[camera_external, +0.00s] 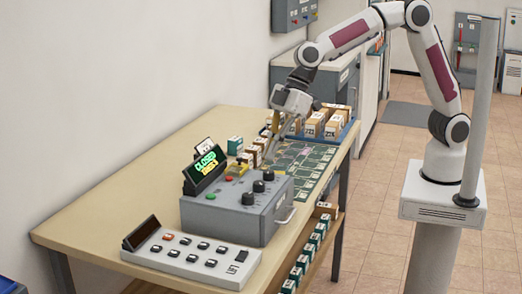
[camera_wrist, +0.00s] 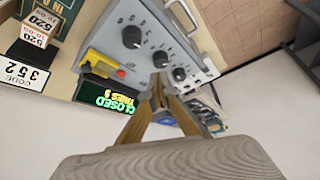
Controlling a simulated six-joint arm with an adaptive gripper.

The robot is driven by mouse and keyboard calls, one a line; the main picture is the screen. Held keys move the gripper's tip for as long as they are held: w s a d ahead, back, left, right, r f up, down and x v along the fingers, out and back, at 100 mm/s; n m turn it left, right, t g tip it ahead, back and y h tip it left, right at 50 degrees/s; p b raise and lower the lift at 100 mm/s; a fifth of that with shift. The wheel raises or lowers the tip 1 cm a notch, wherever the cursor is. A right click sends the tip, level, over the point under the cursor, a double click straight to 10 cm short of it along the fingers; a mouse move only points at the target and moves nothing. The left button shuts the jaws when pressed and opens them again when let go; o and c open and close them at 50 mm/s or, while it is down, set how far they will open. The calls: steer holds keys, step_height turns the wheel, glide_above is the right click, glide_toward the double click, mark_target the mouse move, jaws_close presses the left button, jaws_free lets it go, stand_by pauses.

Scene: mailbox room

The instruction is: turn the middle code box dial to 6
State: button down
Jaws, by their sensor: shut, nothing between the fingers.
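The grey code box (camera_external: 226,219) stands on the table with three black dials on its sloped top. The middle dial (camera_external: 258,187) shows between the other two, and in the wrist view (camera_wrist: 160,60); its setting is too small to read. My gripper (camera_external: 266,156) is shut and empty, pointing down above the box. In the wrist view, its fingertips (camera_wrist: 157,84) appear just beside the middle dial; I cannot tell whether they touch it.
The other dials (camera_wrist: 131,37) (camera_wrist: 179,74) sit close on either side. A button panel (camera_external: 192,252) stands in front. Small boxes (camera_external: 318,126) and a green mat (camera_external: 318,152) lie behind.

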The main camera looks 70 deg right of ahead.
mark_target(265, 190)
steer(key=shift+s+a+r, duration=0.3)
steer(key=shift+s+a, duration=0.15)
steer(key=shift+s, duration=0.2)
steer(key=shift+f, duration=0.15)
steer(key=shift+f, duration=3.35)
steer(key=shift+w+a, duration=0.15)
steer(key=shift+w, duration=0.1)
steer(key=shift+w+d, duration=0.6)
steer(key=shift+w, duration=0.35)
steer(key=shift+d, duration=0.2)
steer(key=shift+s+d, duration=0.1)
steer(key=shift+d, duration=0.05)
